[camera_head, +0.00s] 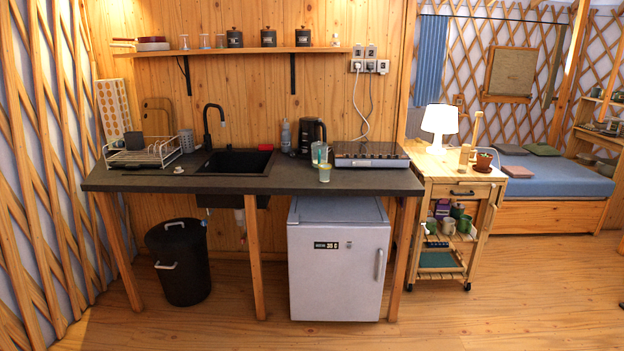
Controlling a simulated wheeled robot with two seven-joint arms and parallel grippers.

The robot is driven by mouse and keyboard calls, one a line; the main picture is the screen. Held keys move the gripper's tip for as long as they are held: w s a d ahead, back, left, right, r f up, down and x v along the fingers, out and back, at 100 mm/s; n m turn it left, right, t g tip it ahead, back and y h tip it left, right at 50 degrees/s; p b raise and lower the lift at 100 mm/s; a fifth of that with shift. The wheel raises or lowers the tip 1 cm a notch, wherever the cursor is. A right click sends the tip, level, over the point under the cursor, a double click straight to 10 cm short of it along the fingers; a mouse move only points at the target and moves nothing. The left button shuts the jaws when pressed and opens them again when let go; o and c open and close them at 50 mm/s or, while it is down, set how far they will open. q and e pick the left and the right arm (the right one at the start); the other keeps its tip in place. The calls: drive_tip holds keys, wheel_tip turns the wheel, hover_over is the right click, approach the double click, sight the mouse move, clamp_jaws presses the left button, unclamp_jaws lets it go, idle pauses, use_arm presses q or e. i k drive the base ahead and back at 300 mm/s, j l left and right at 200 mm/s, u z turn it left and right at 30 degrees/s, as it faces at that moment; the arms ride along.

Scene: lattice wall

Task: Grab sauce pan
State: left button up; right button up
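I cannot make out a sauce pan for certain in the head view. The cooktop (370,160) on the right end of the dark counter (330,183) shows no pan that I can tell. The dish rack (142,158) stands at the counter's left end; its contents are too small to tell. Low round items (152,44), one with red, sit at the left of the wall shelf (235,51); I cannot tell what they are. Neither of my grippers is in view.
The counter also holds a black sink (236,162), a kettle (311,136) and glasses (324,172). Below are a black bin (180,262) and a white fridge (338,260). A wooden cart (460,186) with a lamp (439,122) stands right. The floor in front is clear.

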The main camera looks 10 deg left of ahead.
sight(159, 39)
drive_tip(key=i+j+u, duration=0.15)
drive_tip(key=i+u, duration=0.3)
drive_tip(key=i, duration=0.15)
drive_tip(key=i+u, duration=0.45)
drive_tip(key=i, duration=0.15)
drive_tip(key=i+l+u, duration=0.3)
drive_tip(key=i+u, duration=0.15)
drive_tip(key=i+j, duration=0.2)
drive_tip(key=i, duration=0.25)
drive_tip(key=i+j+z, duration=0.15)
drive_tip(key=i, duration=0.3)
drive_tip(key=i+j, duration=0.25)
drive_tip(key=i, duration=0.2)
drive_tip(key=i+j+z, duration=0.1)
drive_tip(key=i+j, duration=0.15)
drive_tip(key=i, duration=0.15)
drive_tip(key=i+j+z, duration=0.25)
drive_tip(key=i+j, duration=0.15)
drive_tip(key=j, duration=0.2)
drive_tip(key=i+j+z, duration=0.1)
drive_tip(key=j, duration=0.25)
drive_tip(key=i, duration=0.1)
